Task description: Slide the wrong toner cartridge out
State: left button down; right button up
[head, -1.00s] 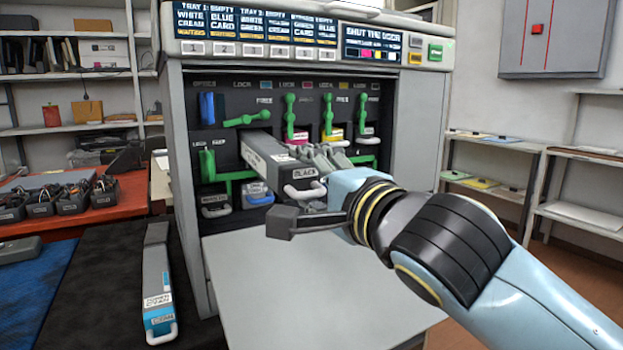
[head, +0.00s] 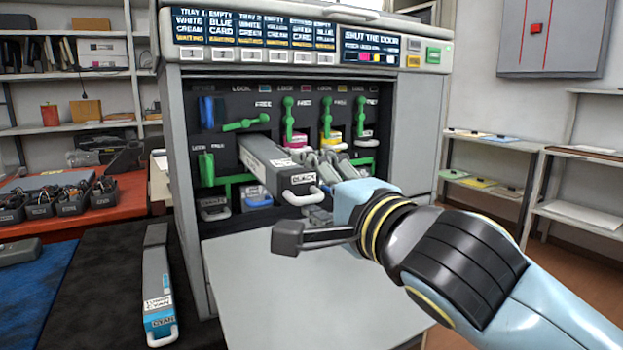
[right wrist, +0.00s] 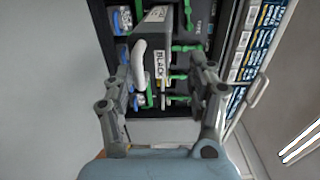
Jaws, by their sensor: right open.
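A grey toner cartridge (head: 275,165) labelled BLACK sticks well out of the leftmost slot of the printer (head: 225,110), its white handle (head: 305,198) facing out. Its green lever (head: 246,123) lies nearly flat; the other slots' levers stand upright. My right gripper (head: 302,202) is open at the cartridge's front end. In the right wrist view the black cartridge (right wrist: 160,75) and its handle lie between the spread fingers; contact cannot be told. A cartridge with a cyan end (head: 157,290) lies on the dark mat at left. My left gripper is not in view.
The printer's lowered grey door (head: 300,300) extends below the slots. The dark mat (head: 100,280) has free room around the cyan cartridge. Trays of cables (head: 70,200) stand on the red bench. Shelves (head: 580,215) stand at right.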

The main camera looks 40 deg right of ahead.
jog(key=shift+p+v, duration=1.55)
jog(key=shift+v, duration=1.25)
